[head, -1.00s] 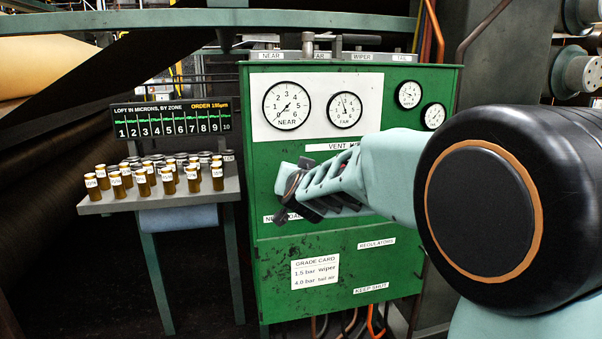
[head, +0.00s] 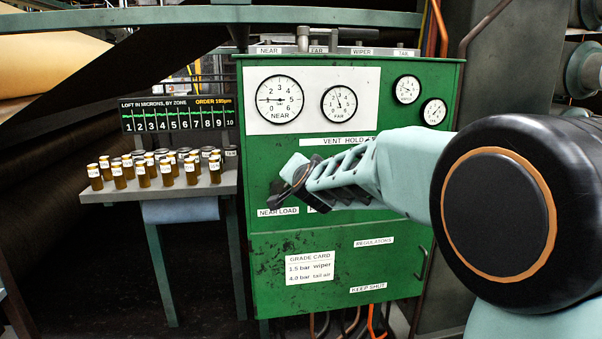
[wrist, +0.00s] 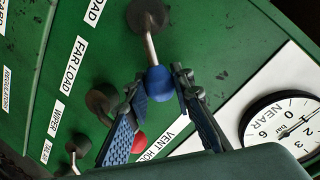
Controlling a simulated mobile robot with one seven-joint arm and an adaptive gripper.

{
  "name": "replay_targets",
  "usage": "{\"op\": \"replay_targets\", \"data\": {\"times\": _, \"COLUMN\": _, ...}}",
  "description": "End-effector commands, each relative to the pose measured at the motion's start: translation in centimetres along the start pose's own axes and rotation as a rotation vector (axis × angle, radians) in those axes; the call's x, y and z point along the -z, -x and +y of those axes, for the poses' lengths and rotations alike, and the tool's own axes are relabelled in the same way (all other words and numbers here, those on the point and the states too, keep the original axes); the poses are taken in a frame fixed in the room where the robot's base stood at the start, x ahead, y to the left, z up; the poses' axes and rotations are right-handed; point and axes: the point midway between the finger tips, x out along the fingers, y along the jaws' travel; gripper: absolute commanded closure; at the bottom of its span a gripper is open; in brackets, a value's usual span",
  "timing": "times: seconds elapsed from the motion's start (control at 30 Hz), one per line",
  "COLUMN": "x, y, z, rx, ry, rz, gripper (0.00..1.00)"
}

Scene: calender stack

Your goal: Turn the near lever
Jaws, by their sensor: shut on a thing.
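The near lever shows in the wrist view as a blue ball knob (wrist: 158,82) on a short metal rod, which runs up to a dark round hub (wrist: 147,17) beside a partly cut-off label ending in "OAD". My gripper (wrist: 160,76) has its two fingers on either side of the blue knob, shut on it. In the head view my gripper (head: 284,190) is at the green cabinet (head: 270,235), just above the NEAR LOAD label (head: 278,212); it hides the lever there. The NEAR gauge (head: 280,100) has its needle lying about level.
A red knob (wrist: 138,142) lies close behind my left finger in the wrist view. Other dark hubs stand by the FAR LOAD label (wrist: 68,80) and the WIPER label. Several labelled amber bottles stand on a shelf (head: 150,191) left of the cabinet.

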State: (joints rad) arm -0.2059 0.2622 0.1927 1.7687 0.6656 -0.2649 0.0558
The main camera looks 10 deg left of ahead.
Motion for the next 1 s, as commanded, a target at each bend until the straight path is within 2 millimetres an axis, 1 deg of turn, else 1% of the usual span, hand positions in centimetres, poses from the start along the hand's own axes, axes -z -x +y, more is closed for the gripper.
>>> {"op": "replay_targets", "data": {"times": 0.43, "x": 0.01, "y": -0.07, "z": 0.03, "rx": 0.000, "ry": -0.012, "rz": 0.000, "gripper": 1.00}}
{"op": "replay_targets", "data": {"times": 0.47, "x": 0.01, "y": -0.07, "z": 0.04, "rx": 0.000, "ry": -0.012, "rz": 0.000, "gripper": 0.77}}
{"op": "replay_targets", "data": {"times": 0.6, "x": -0.02, "y": -0.06, "z": 0.03, "rx": 0.000, "ry": -0.011, "rz": -0.001, "gripper": 0.62}}
{"op": "replay_targets", "data": {"times": 0.63, "x": -0.03, "y": -0.06, "z": 0.03, "rx": 0.000, "ry": -0.011, "rz": -0.001, "gripper": 0.60}}
{"op": "replay_targets", "data": {"times": 0.87, "x": -0.05, "y": -0.04, "z": 0.00, "rx": 0.000, "ry": -0.010, "rz": -0.001, "gripper": 0.60}}
{"op": "replay_targets", "data": {"times": 1.0, "x": -0.06, "y": 0.48, "z": -0.02, "rx": 0.000, "ry": -0.009, "rz": -0.002, "gripper": 0.60}}
